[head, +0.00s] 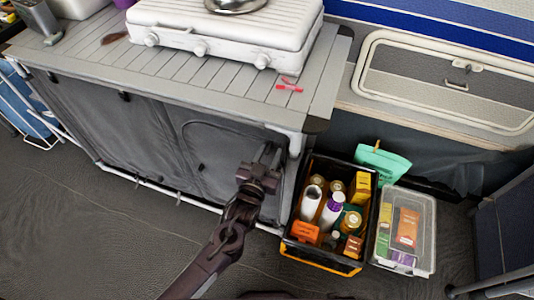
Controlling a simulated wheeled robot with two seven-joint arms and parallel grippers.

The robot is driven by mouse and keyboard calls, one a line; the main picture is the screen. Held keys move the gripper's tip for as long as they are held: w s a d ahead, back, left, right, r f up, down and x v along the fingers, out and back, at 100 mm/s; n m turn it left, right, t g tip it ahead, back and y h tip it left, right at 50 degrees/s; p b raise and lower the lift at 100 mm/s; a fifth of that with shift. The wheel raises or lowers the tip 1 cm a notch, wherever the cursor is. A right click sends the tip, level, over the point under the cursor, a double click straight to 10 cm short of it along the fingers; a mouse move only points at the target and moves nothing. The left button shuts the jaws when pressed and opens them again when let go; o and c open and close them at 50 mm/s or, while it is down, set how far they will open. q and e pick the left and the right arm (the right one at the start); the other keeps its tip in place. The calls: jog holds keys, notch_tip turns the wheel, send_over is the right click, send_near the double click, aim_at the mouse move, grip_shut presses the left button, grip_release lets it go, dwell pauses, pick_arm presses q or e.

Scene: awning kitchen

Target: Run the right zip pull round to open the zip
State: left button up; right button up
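The grey fabric front (150,132) of the kitchen unit has a curved zip line (213,122) arching over its right panel. A small dark tab, possibly a zip pull, hangs at the left of this panel (201,167). I cannot make out the right zip pull; my gripper covers part of the panel's right side. My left gripper (268,154) is at that right side, close to the fabric, fingers pointing up and away. Its two fingers show as narrow prongs, but whether they are closed on anything is unclear. My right gripper is not in view.
A black crate (288,245) of bottles and packets stands just right of the unit, near my gripper. A clear lidded box (429,230) and a green bag (383,163) are beside it. A white stove (225,38) sits on the slatted top. The floor (70,235) at left is clear.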

pick_arm(q)
jog(key=shift+a, duration=0.15)
jog(key=v, duration=0.7)
jog(key=shift+s, duration=0.35)
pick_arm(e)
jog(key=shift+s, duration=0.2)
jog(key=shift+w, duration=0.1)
